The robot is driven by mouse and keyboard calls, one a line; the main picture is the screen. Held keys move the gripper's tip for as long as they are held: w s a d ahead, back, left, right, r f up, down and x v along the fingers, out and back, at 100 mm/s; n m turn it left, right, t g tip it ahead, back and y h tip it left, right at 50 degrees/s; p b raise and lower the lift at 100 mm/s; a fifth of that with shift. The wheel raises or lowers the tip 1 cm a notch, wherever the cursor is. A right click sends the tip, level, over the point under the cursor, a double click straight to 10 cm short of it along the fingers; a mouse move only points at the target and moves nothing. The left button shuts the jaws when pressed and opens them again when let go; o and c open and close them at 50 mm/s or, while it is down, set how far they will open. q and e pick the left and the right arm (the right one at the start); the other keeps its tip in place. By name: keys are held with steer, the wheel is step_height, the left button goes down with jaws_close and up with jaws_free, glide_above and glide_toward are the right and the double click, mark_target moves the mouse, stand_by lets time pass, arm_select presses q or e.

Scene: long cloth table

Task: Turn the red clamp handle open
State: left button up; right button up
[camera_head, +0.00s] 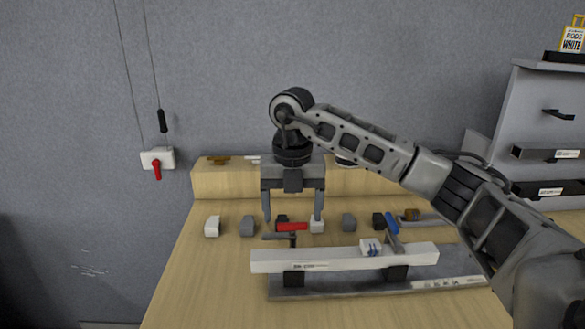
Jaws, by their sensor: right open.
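The red clamp handle (291,227) lies roughly level on a small dark clamp (293,240) at the back edge of a long white bar (345,257). My right gripper (293,216) points down above and behind the bar, its two fingers apart. The handle shows between the fingertips, with its right end close to the right finger. I cannot tell whether they touch. My left gripper is not in view.
The white bar rests on dark blocks over a grey plate (330,290). A blue handle (392,223) stands to the right. Several small white, grey and black blocks (247,226) line the table behind. A wall box with a red lever (157,162) hangs at left. The table's left front is clear.

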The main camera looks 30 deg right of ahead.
mark_target(292, 223)
step_height(292, 223, up, 14)
steer(key=p, duration=0.2)
stand_by(0.4)
